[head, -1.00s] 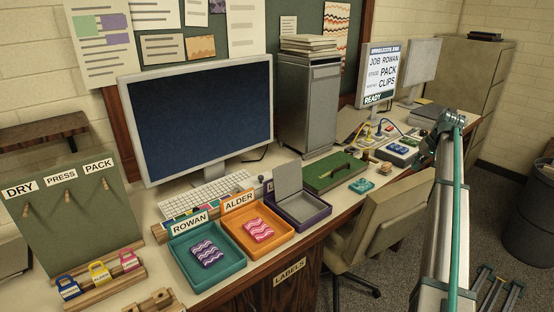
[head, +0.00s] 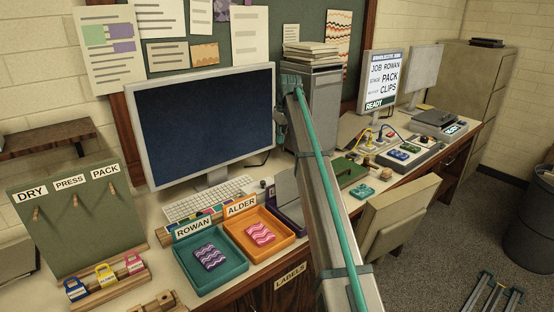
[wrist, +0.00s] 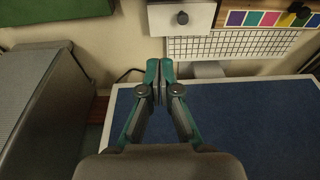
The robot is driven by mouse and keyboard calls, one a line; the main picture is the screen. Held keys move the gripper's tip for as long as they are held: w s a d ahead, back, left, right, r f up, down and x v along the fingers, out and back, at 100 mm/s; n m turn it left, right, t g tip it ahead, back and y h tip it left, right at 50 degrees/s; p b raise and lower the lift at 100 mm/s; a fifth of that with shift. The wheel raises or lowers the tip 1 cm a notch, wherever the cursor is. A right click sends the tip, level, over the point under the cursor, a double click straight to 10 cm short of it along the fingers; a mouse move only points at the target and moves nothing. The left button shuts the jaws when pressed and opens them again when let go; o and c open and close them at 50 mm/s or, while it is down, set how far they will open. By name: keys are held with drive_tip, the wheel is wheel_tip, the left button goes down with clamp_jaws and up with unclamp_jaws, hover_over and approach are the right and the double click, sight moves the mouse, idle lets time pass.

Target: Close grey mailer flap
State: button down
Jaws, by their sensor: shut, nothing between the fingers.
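The grey mailer flap (head: 285,188) stands raised at the purple tray (head: 291,216), right of the orange tray. My arm crosses in front and hides most of that tray and whatever lies in it. In the head view my arm's far end is in front of the tower, and the fingers cannot be made out.
A teal tray (head: 226,281) and an orange tray (head: 272,254) hold patterned packets left of the purple one. A chair (head: 400,212) stands at the desk's front.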

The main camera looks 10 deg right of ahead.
drive_tip(key=p, duration=0.4)
hover_over(287, 184)
drive_tip(key=w+a, duration=0.2)
drive_tip(key=w, duration=0.4)
drive_tip(key=x, duration=0.3)
drive_tip(key=s+x, duration=0.1)
drive_tip(key=x, duration=0.3)
drive_tip(key=s+d+x, duration=0.1)
drive_tip(key=x, duration=0.2)
drive_tip(key=shift+w+d+f, duration=0.1)
drive_tip(key=shift+f, duration=0.3)
drive_tip(key=shift+s+d+f+p, duration=0.35)
drive_tip(key=shift+s+f+p, duration=0.05)
drive_tip(key=shift+s, duration=0.2)
drive_tip(key=shift+s+d+r+t+b, duration=0.2)
drive_tip(key=shift+s+t+b, duration=0.15)
drive_tip(key=shift+b, duration=0.25)
